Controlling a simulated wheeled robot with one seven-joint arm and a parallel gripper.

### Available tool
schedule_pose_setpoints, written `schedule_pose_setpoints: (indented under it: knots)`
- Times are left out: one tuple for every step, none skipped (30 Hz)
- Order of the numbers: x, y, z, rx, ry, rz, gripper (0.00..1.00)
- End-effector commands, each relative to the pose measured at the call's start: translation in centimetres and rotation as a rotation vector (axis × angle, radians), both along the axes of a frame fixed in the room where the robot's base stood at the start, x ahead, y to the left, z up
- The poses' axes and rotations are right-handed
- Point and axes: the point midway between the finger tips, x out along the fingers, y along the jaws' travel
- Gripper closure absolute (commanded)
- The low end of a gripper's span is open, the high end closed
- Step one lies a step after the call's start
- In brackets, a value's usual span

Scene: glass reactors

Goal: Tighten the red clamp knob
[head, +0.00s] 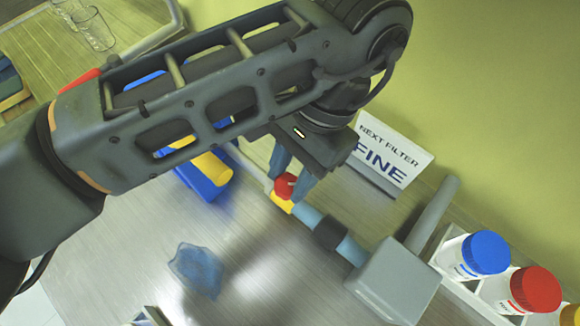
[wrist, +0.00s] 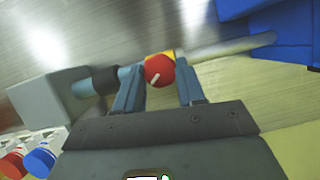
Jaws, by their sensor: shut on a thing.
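The red clamp knob (head: 284,185) sits on a yellow clamp piece (head: 281,203) on a blue-grey tube. My gripper (head: 291,178) is over it, with a blue finger on each side. In the wrist view the red knob (wrist: 159,69), with a white mark on its face, lies between the two fingertips of my gripper (wrist: 160,84). The gripper is shut on the knob. Part of the yellow clamp (wrist: 180,54) shows behind it. The exact finger contact is hard to see.
A grey box (head: 393,282) with a post stands at the tube's end. A "NEXT FILTER FINE" sign (head: 390,150) stands behind. Blue-lidded (head: 485,253) and red-lidded (head: 535,289) jars stand at right. A blue crumpled piece (head: 196,269) lies on the bench; a blue block (head: 203,183) is left.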

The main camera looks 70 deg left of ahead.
Motion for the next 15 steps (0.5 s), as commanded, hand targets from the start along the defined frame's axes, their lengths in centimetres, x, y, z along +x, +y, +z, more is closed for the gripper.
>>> schedule_pose_setpoints:
  knots:
    - [0.04,-0.03,0.04,0.002,0.000,-0.045,0.92]
    - [0.04,-0.04,0.03,0.003,0.000,-0.072,0.92]
    - [0.06,-0.07,0.06,0.003,0.000,-0.111,0.92]
    - [0.07,-0.10,0.06,0.002,-0.001,-0.139,0.92]
    - [0.07,-0.11,0.06,0.003,-0.001,-0.168,0.92]
    - [0.08,-0.13,0.06,0.003,-0.001,-0.205,0.92]
    - [0.08,-0.17,0.05,0.002,0.000,-0.233,0.92]
    - [0.09,-0.20,0.05,0.002,0.000,-0.261,0.92]
    - [0.09,-0.23,0.04,0.003,-0.001,-0.298,0.92]
    - [0.09,-0.26,0.04,0.002,0.000,-0.324,0.92]
    - [0.09,-0.29,0.03,0.002,-0.001,-0.349,0.92]
    - [0.09,-0.30,0.03,0.003,-0.001,-0.383,0.92]
    - [0.10,-0.34,0.05,0.003,-0.001,-0.407,0.92]
    - [0.10,-0.37,0.04,0.002,-0.002,-0.430,0.92]
    - [0.10,-0.37,0.04,0.002,-0.001,-0.460,0.92]
